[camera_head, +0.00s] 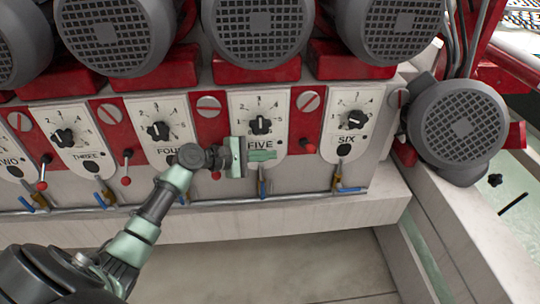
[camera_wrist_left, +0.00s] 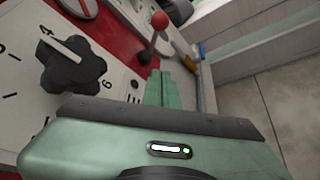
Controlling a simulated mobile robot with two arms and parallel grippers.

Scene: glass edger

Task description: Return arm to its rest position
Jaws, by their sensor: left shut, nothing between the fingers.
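My left arm (camera_head: 150,215) comes in from the lower left and reaches up to the machine's control panel. My left gripper (camera_head: 268,155) is shut and empty, its green fingers in front of the lower part of the plate marked FIVE (camera_head: 259,105). In the left wrist view the closed fingers (camera_wrist_left: 172,90) point along the panel, with a black knob (camera_wrist_left: 72,65) on the left and a red-balled lever (camera_wrist_left: 160,20) beyond. I cannot tell whether the fingers touch the panel. My right gripper does not show.
Large grey motors (camera_head: 260,30) overhang the panel. Knob plates, red-balled levers (camera_head: 308,147) and blue-handled valves (camera_head: 350,189) line it, with a pipe (camera_head: 300,198) below. Another grey motor (camera_head: 458,130) stands at the right. The floor (camera_head: 310,265) in front looks clear.

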